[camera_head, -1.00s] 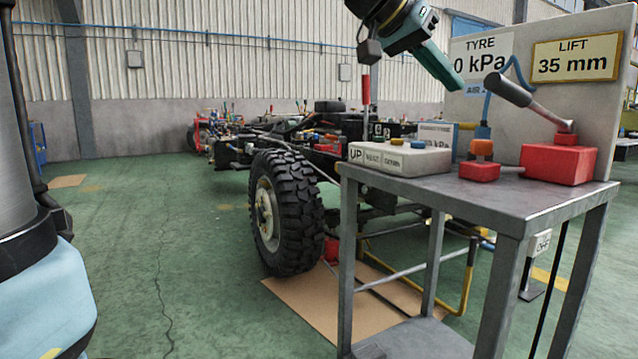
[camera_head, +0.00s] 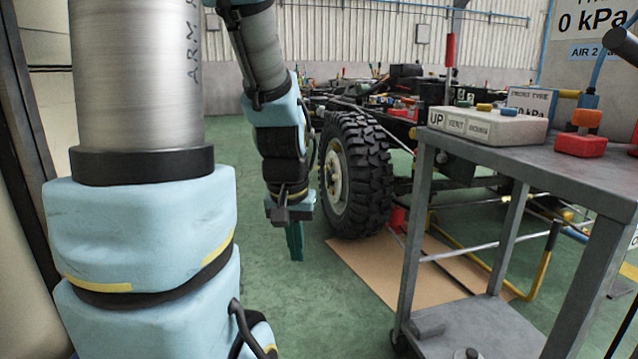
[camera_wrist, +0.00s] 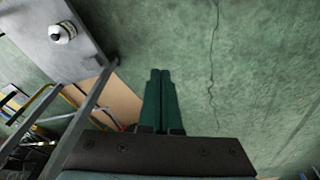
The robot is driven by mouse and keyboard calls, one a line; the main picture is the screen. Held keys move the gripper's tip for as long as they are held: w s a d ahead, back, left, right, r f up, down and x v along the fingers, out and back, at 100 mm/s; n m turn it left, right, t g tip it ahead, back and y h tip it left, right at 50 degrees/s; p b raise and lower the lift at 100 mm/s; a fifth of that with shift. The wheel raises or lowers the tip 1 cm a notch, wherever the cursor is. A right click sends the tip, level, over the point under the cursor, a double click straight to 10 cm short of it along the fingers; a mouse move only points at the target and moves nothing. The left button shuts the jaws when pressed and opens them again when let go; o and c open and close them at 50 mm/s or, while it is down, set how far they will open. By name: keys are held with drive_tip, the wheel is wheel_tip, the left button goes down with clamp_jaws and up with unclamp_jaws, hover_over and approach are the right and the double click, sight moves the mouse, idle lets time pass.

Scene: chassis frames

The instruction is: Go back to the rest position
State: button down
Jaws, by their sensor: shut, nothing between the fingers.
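My gripper (camera_head: 295,240) hangs fingers down in the head view, in front of and left of the big black tyre (camera_head: 355,175). Its green fingers are shut together and hold nothing. In the wrist view the closed fingers (camera_wrist: 158,100) point over bare green floor. My arm comes down from the top of the head view, with its large links filling the left side.
A grey metal table (camera_head: 560,165) stands at right, bearing a control box (camera_head: 487,124) marked UP and a red block with an orange knob (camera_head: 581,140). Cardboard (camera_head: 400,270) lies beneath the chassis. A white canister (camera_wrist: 62,32) shows in the wrist view. Floor near the gripper is clear.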

wheel_tip(320, 180, down, 2)
drive_tip(key=s+a, duration=0.2)
drive_tip(key=a, duration=0.1)
wheel_tip(320, 180, up, 33)
drive_tip(key=p, duration=3.3)
drive_tip(key=shift+d+r+n, duration=0.2)
drive_tip(key=shift+d+n, duration=0.05)
drive_tip(key=shift+n, duration=0.05)
